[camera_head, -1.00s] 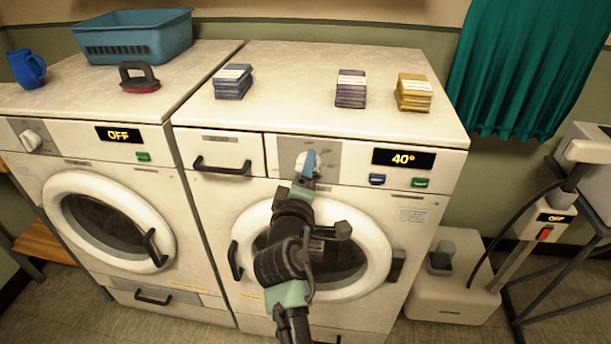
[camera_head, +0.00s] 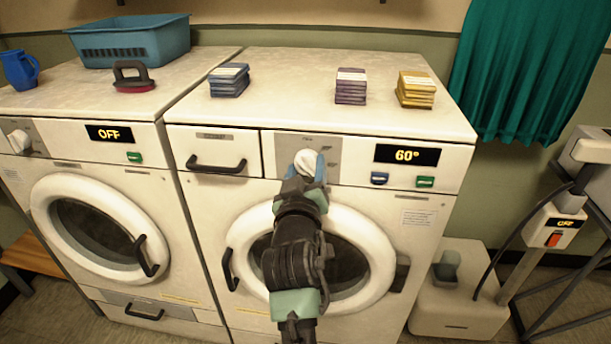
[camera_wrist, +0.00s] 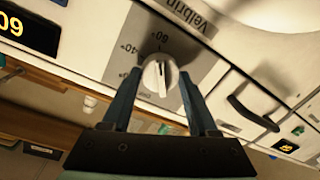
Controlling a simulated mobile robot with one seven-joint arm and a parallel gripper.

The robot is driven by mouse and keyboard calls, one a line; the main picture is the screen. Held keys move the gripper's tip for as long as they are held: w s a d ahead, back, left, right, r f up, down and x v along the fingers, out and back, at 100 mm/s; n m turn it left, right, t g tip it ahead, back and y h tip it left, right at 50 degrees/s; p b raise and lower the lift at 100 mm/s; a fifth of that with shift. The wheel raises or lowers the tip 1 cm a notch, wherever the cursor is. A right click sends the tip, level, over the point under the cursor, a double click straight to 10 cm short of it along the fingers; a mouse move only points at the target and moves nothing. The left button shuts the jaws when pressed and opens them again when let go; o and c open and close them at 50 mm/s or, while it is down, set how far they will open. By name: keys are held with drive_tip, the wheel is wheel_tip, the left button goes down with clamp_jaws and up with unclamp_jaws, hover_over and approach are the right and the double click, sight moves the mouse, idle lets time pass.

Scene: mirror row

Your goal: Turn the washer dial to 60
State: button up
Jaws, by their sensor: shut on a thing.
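The white round washer dial (camera_head: 304,159) sits on a grey plate on the right-hand washer's (camera_head: 330,110) front panel. The black display (camera_head: 407,155) beside it reads 60°. My gripper (camera_head: 307,171) is at the dial, with a blue fingertip at its right side. In the wrist view my gripper (camera_wrist: 160,80) has one finger on each side of the dial (camera_wrist: 158,66), shut on it. The plate there carries 40° and 60° marks. The fingers and wrist hide part of the dial in the head view.
The left washer (camera_head: 95,135) shows OFF. Blue, purple and yellow box stacks stand on the right washer's top. A blue basket (camera_head: 130,40), a jug (camera_head: 20,69) and a black-handled object (camera_head: 133,77) are on the left. Blue and green buttons are below the display.

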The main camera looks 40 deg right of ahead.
drive_tip(key=shift+f+m, duration=0.1)
drive_tip(key=shift+m, duration=0.4)
drive_tip(key=shift+b, duration=0.3)
drive_tip(key=o, duration=1.4)
drive_tip(key=shift+a, duration=0.1)
drive_tip(key=v, duration=1.2)
drive_tip(key=shift+s+a, duration=0.15)
drive_tip(key=shift+s, duration=0.25)
